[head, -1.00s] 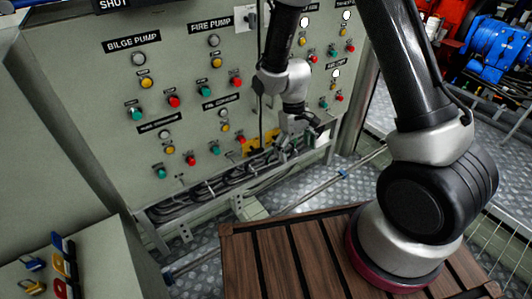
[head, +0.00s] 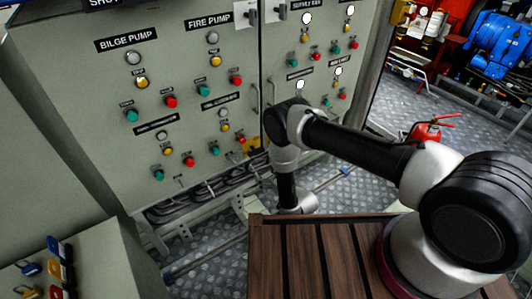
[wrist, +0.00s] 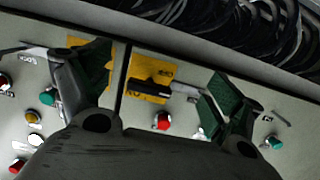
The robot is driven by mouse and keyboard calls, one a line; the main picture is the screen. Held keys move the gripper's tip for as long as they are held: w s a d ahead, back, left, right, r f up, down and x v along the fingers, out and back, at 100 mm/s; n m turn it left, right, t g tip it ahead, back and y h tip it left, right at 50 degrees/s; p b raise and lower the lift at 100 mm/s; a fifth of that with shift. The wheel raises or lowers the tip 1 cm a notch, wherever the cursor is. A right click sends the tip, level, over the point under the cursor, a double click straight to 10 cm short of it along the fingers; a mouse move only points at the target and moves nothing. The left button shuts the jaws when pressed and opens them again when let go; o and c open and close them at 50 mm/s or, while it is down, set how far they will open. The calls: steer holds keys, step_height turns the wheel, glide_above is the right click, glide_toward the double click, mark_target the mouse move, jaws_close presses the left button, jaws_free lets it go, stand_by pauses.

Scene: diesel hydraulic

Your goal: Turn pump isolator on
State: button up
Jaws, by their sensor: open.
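A yellow plate with a black handle (wrist: 150,88) is on the grey panel in the wrist view, with part of an "ON" marking visible. The handle lies roughly crosswise in the picture; no label there names the pump isolator legibly. My gripper (wrist: 155,92) is open, its dark green-padded fingers on either side of the plate. I cannot tell whether they touch the panel. A second yellow patch is partly behind the left finger. In the head view the yellow plate (head: 250,146) shows partly beside my arm, and my gripper's fingers are hidden.
The grey panel carries push buttons, lamps and two rotary switches (head: 245,13) at the top. Cables (head: 215,183) run in an open tray under it. A wooden slatted platform (head: 300,255) is below my arm. A red extinguisher (head: 427,131) stands on the floor at right.

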steer(key=t+y, duration=0.1)
steer(key=t, duration=0.1)
glide_toward(258, 153)
steer(key=x, duration=1)
steer(key=shift+f, duration=0.1)
steer(key=c, duration=1)
